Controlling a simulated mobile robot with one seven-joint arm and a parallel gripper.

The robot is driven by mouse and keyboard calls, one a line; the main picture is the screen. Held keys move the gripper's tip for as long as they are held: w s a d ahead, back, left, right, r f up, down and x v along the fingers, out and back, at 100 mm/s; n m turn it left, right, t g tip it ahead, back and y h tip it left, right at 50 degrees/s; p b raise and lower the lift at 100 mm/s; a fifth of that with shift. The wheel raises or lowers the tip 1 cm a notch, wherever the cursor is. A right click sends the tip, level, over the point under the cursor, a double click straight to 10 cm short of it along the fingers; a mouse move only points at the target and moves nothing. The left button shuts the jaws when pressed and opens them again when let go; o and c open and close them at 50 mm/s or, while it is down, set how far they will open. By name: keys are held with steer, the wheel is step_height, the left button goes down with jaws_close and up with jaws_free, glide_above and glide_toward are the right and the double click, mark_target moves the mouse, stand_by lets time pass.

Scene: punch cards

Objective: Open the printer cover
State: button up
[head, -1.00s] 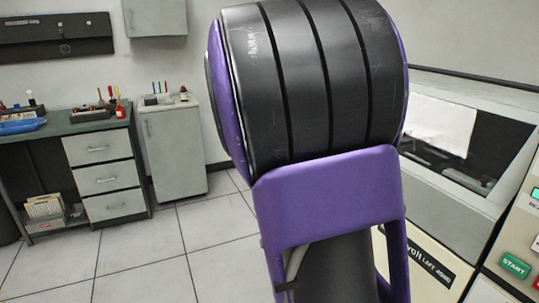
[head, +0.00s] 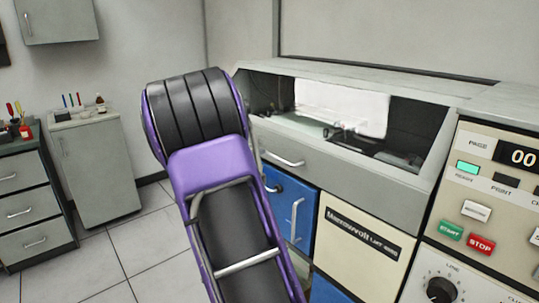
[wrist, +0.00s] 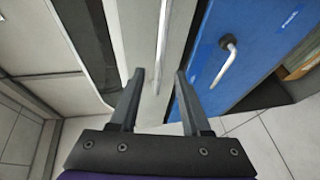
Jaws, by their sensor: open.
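The printer (head: 345,175) is a grey cabinet with an open-looking window strip along its upper front, where white paper (head: 340,108) shows inside. Its grey front cover panel (head: 350,175) carries a metal bar handle (head: 283,160) at the left; the panel looks closed. In the wrist view the same kind of bar handle (wrist: 161,40) runs up the grey panel (wrist: 185,25). My gripper (wrist: 160,73) is open, with the handle in line between its two fingers. I cannot tell whether the fingers reach around it. My gripper is hidden behind my arm in the head view.
Blue doors with handles (head: 295,215) sit below the grey panel; one blue door handle (wrist: 230,62) is right of my gripper. A control panel (head: 490,200) with buttons stands at the right. Grey cabinets (head: 90,165) stand at the left, with free tiled floor (head: 140,240) between.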

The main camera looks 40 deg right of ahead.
mark_target(268, 155)
steer(key=x, duration=0.8)
steer(key=shift+p, duration=0.35)
steer(key=shift+c, duration=0.2)
jaws_close()
stand_by(0.8)
